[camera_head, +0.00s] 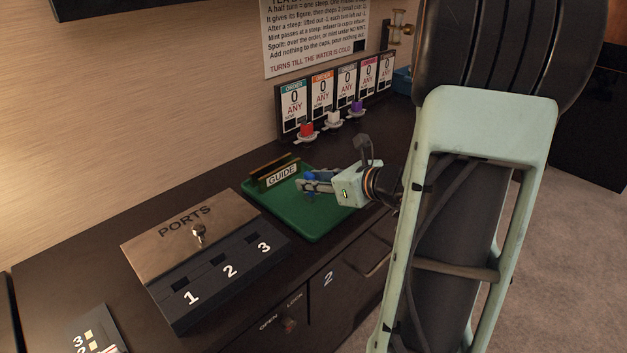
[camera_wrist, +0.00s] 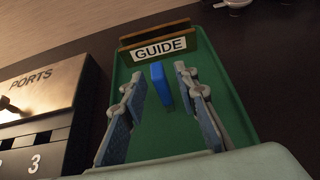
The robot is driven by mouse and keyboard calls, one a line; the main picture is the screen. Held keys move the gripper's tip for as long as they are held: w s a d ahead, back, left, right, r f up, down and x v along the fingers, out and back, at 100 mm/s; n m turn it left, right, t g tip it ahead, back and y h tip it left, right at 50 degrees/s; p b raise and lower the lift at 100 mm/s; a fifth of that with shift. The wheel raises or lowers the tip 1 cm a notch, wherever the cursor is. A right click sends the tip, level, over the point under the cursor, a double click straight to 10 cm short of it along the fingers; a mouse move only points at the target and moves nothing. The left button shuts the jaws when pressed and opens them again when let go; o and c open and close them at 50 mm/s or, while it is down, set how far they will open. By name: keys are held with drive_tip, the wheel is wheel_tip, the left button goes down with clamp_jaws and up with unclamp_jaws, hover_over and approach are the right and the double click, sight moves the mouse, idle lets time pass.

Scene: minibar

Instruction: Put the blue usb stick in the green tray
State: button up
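The green tray (camera_head: 300,215) lies on the dark counter. In the wrist view the tray (camera_wrist: 150,145) fills the middle. The blue usb stick (camera_wrist: 160,84) shows between my fingers against the tray's green floor, with a gap to each finger. My gripper (camera_head: 312,185) is over the tray, its fingers spread. In the head view a bit of blue (camera_head: 311,175) shows at the fingertips, partly hidden by them. Whether the stick rests flat on the tray floor or leans is hard to tell.
A GUIDE sign in a wooden holder (camera_head: 272,171) stands at the tray's back edge. The PORTS box (camera_head: 190,232) with several numbered slots stands left of the tray. Order cards (camera_head: 322,98) and small cups with coloured items (camera_head: 332,119) are behind. A drawer front (camera_head: 345,290) is below.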

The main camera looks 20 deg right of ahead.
drive_tip(key=p+v, duration=0.2)
drive_tip(key=v, duration=1)
drive_tip(key=shift+p, duration=0.35)
